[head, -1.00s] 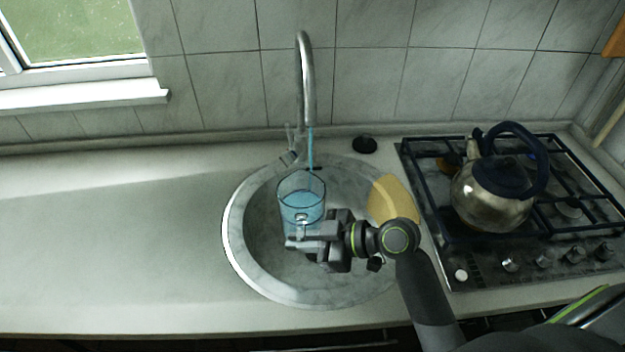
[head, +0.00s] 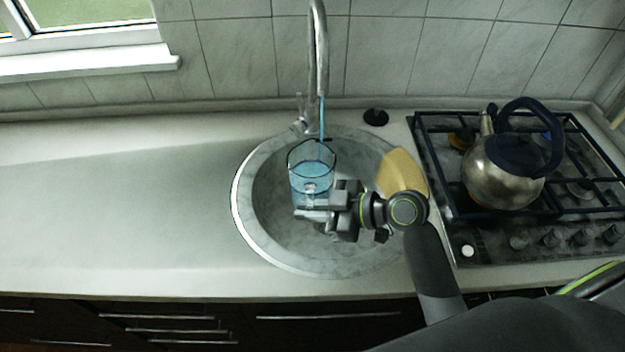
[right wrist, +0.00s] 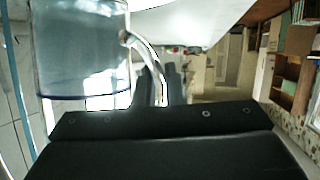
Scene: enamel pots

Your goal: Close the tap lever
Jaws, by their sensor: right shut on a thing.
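The tap (head: 318,55) rises behind the round sink, and a thin blue stream of water (head: 322,122) runs down from it. The tap lever (head: 300,120) sticks up at the left of the tap's base. My right gripper (head: 308,203) is shut on a clear container (head: 312,172) with bluish water in it, held upright over the sink under the stream. The container also fills the upper left of the right wrist view (right wrist: 80,50). My left gripper is in neither view.
The sink (head: 242,200) has a tan board or sponge (head: 402,172) at its right rim. A kettle (head: 500,172) stands on the gas hob (head: 440,180) at the right. A black round stopper (head: 375,117) lies behind the sink. The counter (head: 120,200) to the left is clear.

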